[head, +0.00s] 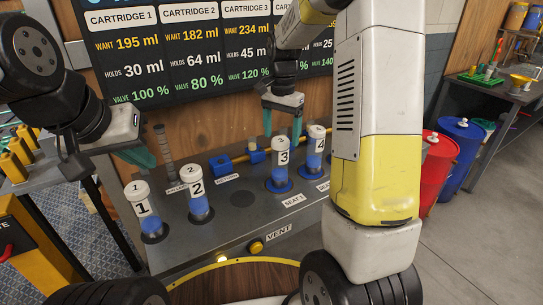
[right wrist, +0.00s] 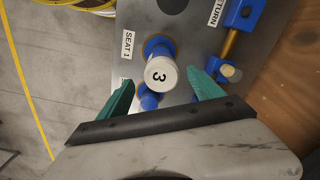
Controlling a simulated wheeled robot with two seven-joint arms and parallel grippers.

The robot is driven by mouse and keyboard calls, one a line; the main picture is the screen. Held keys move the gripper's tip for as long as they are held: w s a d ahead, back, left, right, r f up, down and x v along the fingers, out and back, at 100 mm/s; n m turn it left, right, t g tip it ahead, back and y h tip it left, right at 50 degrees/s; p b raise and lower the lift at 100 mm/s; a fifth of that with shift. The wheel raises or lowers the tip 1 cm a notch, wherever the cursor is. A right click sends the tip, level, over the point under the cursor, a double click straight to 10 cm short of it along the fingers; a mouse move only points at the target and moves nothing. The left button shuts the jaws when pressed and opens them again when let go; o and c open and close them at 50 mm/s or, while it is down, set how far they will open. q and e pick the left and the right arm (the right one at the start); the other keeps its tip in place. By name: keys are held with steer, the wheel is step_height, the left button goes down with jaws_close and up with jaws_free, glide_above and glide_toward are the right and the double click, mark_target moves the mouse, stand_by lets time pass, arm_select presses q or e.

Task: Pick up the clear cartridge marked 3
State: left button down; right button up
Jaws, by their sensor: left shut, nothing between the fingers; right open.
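The clear cartridge marked 3 (head: 281,167) stands upright on the grey bench with blue inside and a white cap. In the right wrist view its cap (right wrist: 161,73) sits between and beyond the two fingertips. My right gripper (head: 283,125) is open above it, with green fingers apart; they also show in the right wrist view (right wrist: 165,88). My left gripper (head: 142,155) is shut and empty, behind and above cartridge 1 (head: 146,212). Cartridge 2 (head: 198,199) and cartridge 4 (head: 313,155) stand upright on either side of cartridge 3.
A board (head: 205,50) lists volumes behind the bench (head: 225,222). My right arm covers the bench's right part. Red (head: 433,170) and blue drums (head: 462,150) stand right.

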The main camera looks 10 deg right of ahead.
mark_target(280, 154)
step_height(280, 154, down, 8)
steer(key=shift+w+a+r, duration=0.1)
steer(key=shift+a, duration=0.05)
jaws_close()
stand_by(0.5)
